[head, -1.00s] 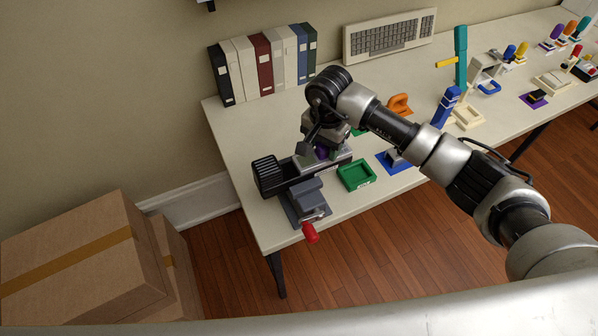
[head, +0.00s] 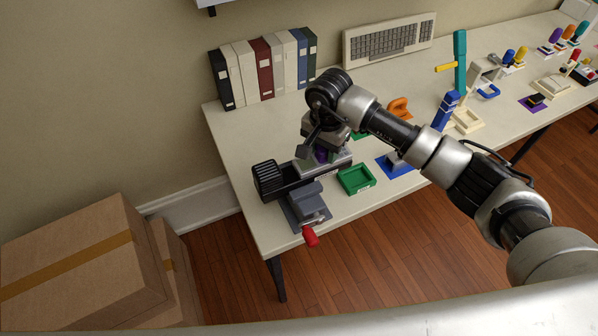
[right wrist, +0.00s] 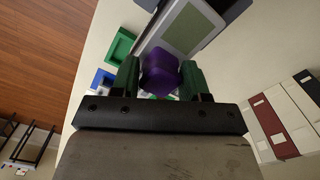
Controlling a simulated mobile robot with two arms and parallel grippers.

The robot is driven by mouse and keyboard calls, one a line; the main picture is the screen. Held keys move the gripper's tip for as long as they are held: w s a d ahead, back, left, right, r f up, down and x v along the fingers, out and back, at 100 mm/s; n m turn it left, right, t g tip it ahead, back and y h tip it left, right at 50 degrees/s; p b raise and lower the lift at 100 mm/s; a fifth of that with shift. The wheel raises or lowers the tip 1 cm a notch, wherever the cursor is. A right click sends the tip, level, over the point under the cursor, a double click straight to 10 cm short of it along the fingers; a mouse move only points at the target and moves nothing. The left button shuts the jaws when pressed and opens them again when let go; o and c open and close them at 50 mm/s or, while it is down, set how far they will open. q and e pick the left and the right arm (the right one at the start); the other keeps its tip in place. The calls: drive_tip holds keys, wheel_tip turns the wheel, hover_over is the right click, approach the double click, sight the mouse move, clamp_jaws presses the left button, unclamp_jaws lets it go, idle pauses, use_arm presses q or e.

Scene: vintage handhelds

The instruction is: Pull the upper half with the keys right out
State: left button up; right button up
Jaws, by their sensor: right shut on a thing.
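My right gripper (right wrist: 161,78) is shut on a purple knob (right wrist: 160,73), which sits between its two green fingers in the right wrist view. In the head view the knob (head: 321,156) shows partly under the gripper. Beyond the knob in the wrist view is a pale grey handheld (right wrist: 165,43) with a greenish screen. In the head view its pale body (head: 338,164) lies in a black holder (head: 268,180) at the table's near left corner. I cannot make out keys or a gap between two halves. My left gripper is not in view.
A grey clamp (head: 306,194) with a red handle (head: 310,236) stands in front of the holder. A green tray (head: 357,180) is to its right, with a blue fixture beyond. Binders (head: 264,67) and a keyboard (head: 388,41) stand at the back. Bare table (head: 232,130) lies behind the holder.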

drive_tip(key=shift+r, duration=0.65)
drive_tip(key=shift+r+p, duration=0.9)
drive_tip(key=shift+r, duration=1.15)
